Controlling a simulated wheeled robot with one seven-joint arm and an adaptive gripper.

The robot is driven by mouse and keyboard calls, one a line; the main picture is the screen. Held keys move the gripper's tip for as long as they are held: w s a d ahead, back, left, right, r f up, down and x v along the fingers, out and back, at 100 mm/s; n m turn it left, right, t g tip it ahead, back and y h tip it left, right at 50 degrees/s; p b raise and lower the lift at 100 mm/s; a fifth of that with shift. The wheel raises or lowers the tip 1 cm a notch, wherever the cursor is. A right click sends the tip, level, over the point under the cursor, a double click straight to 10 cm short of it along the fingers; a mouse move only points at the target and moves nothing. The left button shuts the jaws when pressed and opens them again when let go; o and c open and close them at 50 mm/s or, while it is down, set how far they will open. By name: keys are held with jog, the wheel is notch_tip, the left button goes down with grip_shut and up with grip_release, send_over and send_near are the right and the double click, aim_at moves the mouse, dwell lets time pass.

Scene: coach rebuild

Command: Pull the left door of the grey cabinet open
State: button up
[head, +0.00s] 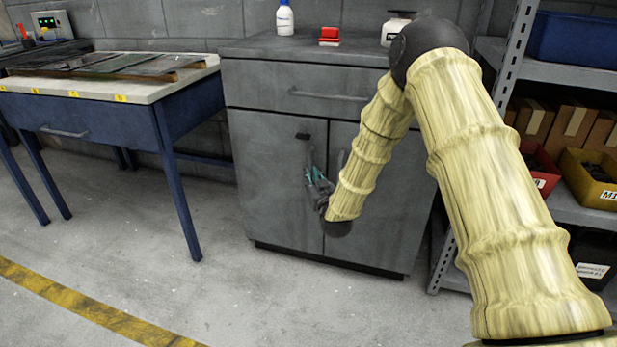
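The grey cabinet (300,50) stands against the back wall, with a wide drawer above two doors. Its left door (268,190) looks closed, flush with the right door (385,205). The left door's upright handle (309,158) is near the middle seam, partly hidden by my gripper. My gripper (314,176), dark with teal parts, is at the lower part of this handle. The fingers are small and overlap the handle, so I cannot tell whether they are open or closed around it. My arm covers part of the right door.
A blue workbench (100,115) stands to the left, and a metal shelf (507,75) with bins to the right. A white bottle (285,18) and a red object (329,36) stand on the cabinet. The floor (235,295) before the left door is clear.

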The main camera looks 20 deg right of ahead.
jog(key=shift+w+b, duration=0.35)
jog(key=shift+w, duration=1.25)
jog(key=shift+c, duration=0.3)
grip_shut()
